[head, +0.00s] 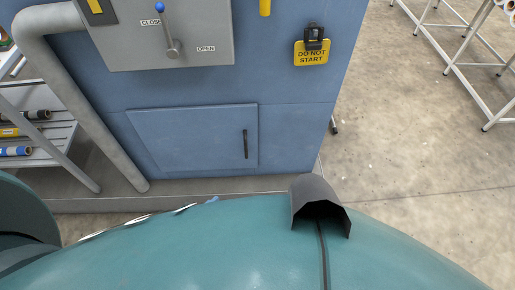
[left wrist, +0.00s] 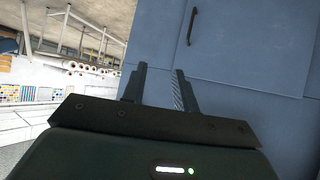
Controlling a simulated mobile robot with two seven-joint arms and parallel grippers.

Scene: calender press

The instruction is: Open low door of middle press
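The low door (head: 195,138) is a flat blue panel in the lower front of the blue press (head: 290,125). It looks shut, flush with the front. Its dark upright bar handle (head: 245,144) is near the door's right edge. In the left wrist view the door (left wrist: 260,45) fills the upper right, with the handle (left wrist: 192,26) near the top. My left gripper (left wrist: 160,70) shows there with its two fingers apart and nothing between them. The fingertips are below the handle in that picture and not touching it. My right gripper is in neither view.
Above the door are a grey panel with a blue-knobbed lever (head: 167,30) and a yellow "DO NOT START" tag (head: 312,55). A grey pipe (head: 80,115) and a roll rack (head: 35,130) stand left. Open floor (head: 420,130) lies right.

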